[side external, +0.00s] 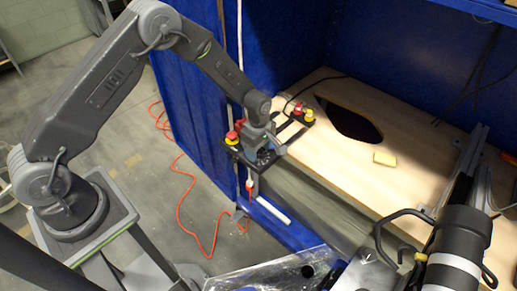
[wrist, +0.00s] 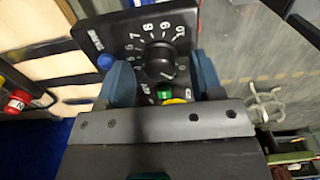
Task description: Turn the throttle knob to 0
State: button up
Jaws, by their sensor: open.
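The throttle knob (wrist: 160,57) is a round black knob on a black panel (wrist: 122,28) with white numbers around it, in the wrist view. A small white mark shows near the knob's lower edge; I cannot tell exactly which number it points to. My gripper (wrist: 162,68) is open, with one blue-grey finger on each side of the knob; I cannot tell whether either touches it. In the side external view my gripper (side external: 262,143) is down at the black control box (side external: 238,156), and it hides the knob there.
A blue button (wrist: 105,62) and a green button (wrist: 163,93) sit near the fingers. A red and yellow stop button (side external: 231,140) is on the box's left end. Another control box with a yellow-and-red button (side external: 307,115) stands on the wooden table (side external: 350,178). A red cable (side external: 178,190) lies on the floor.

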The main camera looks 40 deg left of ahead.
notch_tip(320, 180, up, 14)
jog(key=shift+f, duration=0.25)
dwell(0.3)
jog(key=s+a+r+m+t, duration=0.1)
jog(key=s+r+m, duration=0.3)
jog(key=s+r, duration=0.3)
jog(key=s+a+r+m+t, duration=0.1)
jog(key=s+r+m+t, duration=0.1)
jog(key=s+r+m, duration=0.5)
jog(key=s+r+m+t, duration=0.1)
jog(key=s+r+m, duration=0.1)
jog(key=s, duration=0.4)
jog(key=s+r+m+t, duration=0.1)
jog(key=s+r+m, duration=0.2)
jog(key=s+m, duration=0.2)
jog(key=shift+s+a+r+t, duration=0.3)
jog(key=shift+s, duration=0.55)
jog(key=shift+c, duration=0.4)
